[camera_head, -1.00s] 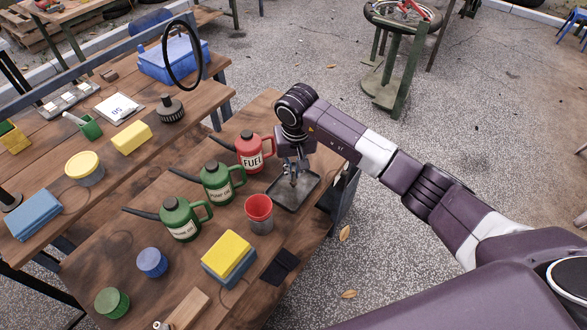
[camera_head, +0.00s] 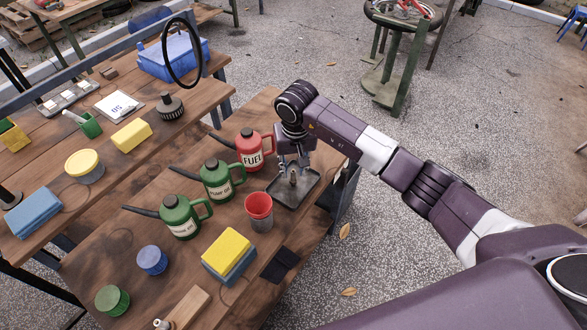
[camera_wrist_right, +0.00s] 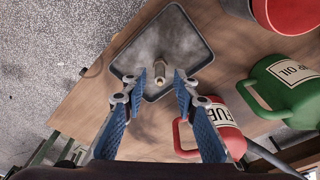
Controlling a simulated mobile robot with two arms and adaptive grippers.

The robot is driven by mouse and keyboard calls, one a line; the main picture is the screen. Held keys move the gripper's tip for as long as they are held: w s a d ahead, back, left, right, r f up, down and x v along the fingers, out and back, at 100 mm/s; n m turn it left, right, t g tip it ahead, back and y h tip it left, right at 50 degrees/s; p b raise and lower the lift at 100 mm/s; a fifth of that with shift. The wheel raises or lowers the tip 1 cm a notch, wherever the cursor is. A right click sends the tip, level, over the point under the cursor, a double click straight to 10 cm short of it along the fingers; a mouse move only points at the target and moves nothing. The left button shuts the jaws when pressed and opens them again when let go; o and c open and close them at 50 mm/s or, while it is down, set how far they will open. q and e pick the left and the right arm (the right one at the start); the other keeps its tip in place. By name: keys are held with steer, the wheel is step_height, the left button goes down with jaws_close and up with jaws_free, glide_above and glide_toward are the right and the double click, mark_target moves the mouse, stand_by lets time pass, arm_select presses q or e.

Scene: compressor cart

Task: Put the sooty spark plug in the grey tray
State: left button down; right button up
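The sooty spark plug (camera_head: 293,178), dark and small, stands roughly upright inside the grey tray (camera_head: 308,190) on the bench. In the right wrist view, the plug (camera_wrist_right: 160,76) sits near the tray's edge closest to the gripper, and the tray (camera_wrist_right: 133,62) surrounds it. My right gripper (camera_head: 293,162) is just above the plug. In the wrist view the gripper's fingers (camera_wrist_right: 160,83) are spread, one on each side of the plug, with gaps between. My left gripper is in neither view.
A red fuel can (camera_head: 249,152) stands close beside the tray and right gripper. A red-topped cup (camera_head: 259,212) and green cans (camera_head: 217,182) are near. A yellow-and-blue sponge stack (camera_head: 228,252) and a wooden block (camera_head: 187,308) lie nearer the front.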

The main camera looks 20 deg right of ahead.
step_height(320, 180, up, 11)
steer(key=s+b, duration=0.1)
steer(key=b, duration=0.2)
steer(key=shift+s+r, duration=0.15)
steer(key=shift+s, duration=0.2)
steer(key=shift+a, duration=0.1)
